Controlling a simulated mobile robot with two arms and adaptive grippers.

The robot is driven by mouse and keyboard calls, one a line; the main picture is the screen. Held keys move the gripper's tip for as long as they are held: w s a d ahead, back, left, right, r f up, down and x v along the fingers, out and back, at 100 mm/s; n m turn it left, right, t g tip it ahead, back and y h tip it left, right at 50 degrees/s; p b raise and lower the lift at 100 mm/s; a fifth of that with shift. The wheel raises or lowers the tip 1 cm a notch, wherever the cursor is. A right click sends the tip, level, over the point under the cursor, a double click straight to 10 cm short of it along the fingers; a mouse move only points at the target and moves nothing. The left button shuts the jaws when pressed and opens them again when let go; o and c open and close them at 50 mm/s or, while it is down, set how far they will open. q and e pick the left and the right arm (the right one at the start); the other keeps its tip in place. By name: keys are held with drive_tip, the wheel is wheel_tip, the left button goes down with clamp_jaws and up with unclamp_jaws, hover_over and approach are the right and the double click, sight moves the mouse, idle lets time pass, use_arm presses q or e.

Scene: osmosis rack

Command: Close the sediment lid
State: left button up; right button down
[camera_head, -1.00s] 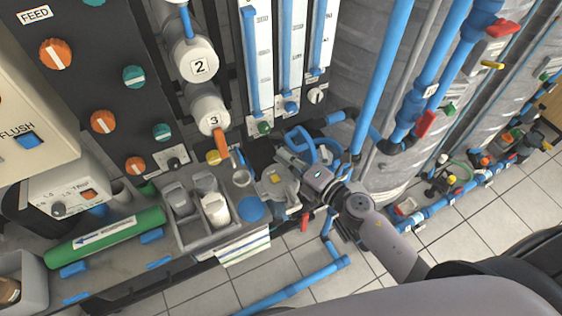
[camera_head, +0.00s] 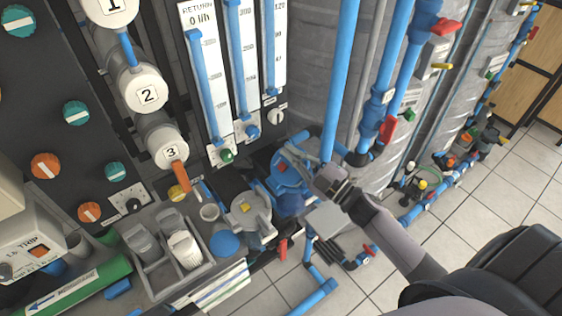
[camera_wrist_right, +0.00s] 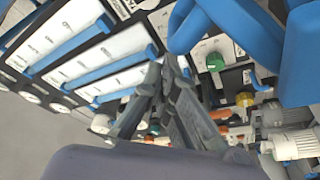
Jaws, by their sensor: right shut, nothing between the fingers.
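A blue rounded housing (camera_head: 287,178) with a loop-like blue part stands below the flow tubes; no label on it is readable, so I cannot tell for sure that it carries the sediment lid. My right gripper (camera_head: 325,180) is just to its right in the head view, shut and empty. Its fingers hide part of what is behind them, and contact is unclear. In the right wrist view my right gripper (camera_wrist_right: 166,75) points up with its fingers together, and a large blue curved part (camera_wrist_right: 235,25) is close at the upper right. My left gripper is not in view.
A grey caddy (camera_head: 160,283) with containers is farther left. A vertical blue pipe (camera_head: 342,85) rises close behind the gripper.

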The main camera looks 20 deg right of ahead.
drive_tip(key=d+m, duration=0.1)
drive_tip(key=f+m, duration=0.1)
drive_tip(key=d+m+b, duration=0.1)
drive_tip(key=shift+w+d+f+t+h, duration=0.25)
drive_tip(key=shift+d+t+h, duration=0.1)
drive_tip(key=shift+t+h, duration=0.05)
drive_tip(key=shift+w+d+f+m+t+h+b, duration=0.2)
drive_tip(key=shift+d+f+m+b, duration=0.15)
drive_tip(key=shift+d+m, duration=0.35)
drive_tip(key=shift+w+d+f+m+t+h+b, duration=0.1)
drive_tip(key=shift+d+f+m+t+h+b, duration=0.2)
drive_tip(key=shift+m, duration=0.6)
drive_tip(key=shift+d, duration=0.1)
drive_tip(key=shift+s, duration=0.15)
drive_tip(key=v, duration=1.2)
